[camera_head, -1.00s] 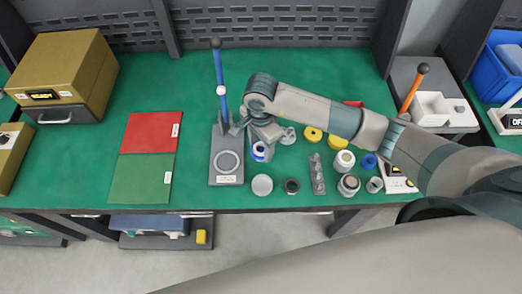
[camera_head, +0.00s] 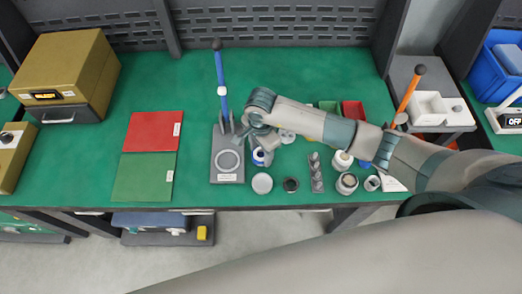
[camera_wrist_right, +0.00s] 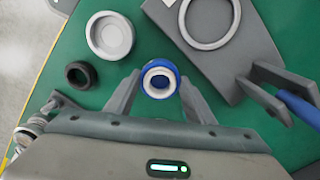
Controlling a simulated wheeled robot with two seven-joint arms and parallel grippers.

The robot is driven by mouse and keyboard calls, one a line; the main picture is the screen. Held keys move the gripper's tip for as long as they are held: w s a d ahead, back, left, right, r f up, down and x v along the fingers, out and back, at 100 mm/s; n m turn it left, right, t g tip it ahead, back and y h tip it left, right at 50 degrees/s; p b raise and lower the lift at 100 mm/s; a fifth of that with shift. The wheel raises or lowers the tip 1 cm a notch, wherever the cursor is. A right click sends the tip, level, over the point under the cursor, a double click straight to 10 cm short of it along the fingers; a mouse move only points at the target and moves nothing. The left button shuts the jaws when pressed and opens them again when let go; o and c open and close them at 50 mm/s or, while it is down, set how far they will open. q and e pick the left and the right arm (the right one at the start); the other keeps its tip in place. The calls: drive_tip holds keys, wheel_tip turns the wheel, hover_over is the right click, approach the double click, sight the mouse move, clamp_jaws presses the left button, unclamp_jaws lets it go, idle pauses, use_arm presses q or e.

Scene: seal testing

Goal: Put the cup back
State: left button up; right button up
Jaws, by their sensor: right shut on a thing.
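The cup, a small white piece with a blue outer ring (camera_head: 259,157), is just right of the grey test stand (camera_head: 228,178) in the head view. In the right wrist view the cup (camera_wrist_right: 158,80) sits between my fingers, its round white opening facing the camera. My right gripper (camera_wrist_right: 160,92) is shut on the cup; in the head view the gripper (camera_head: 256,143) partly hides it. I cannot tell whether the cup touches the table. My left gripper is not in view.
The stand has an upright blue lever (camera_head: 220,75). A white round lid (camera_head: 262,183) and a dark ring (camera_head: 290,185) lie nearby. A grey rack (camera_head: 316,172) and several small pots stand to the right. A red mat (camera_head: 152,131) and green mat (camera_head: 143,178) lie left.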

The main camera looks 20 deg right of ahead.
drive_tip(key=shift+f, duration=0.15)
drive_tip(key=o, duration=1)
drive_tip(key=shift+r, duration=0.2)
drive_tip(key=shift+r, duration=0.1)
drive_tip(key=shift+r, duration=0.35)
wheel_tip(320, 180, up, 11)
drive_tip(key=b, duration=0.5)
drive_tip(key=shift+r, duration=0.1)
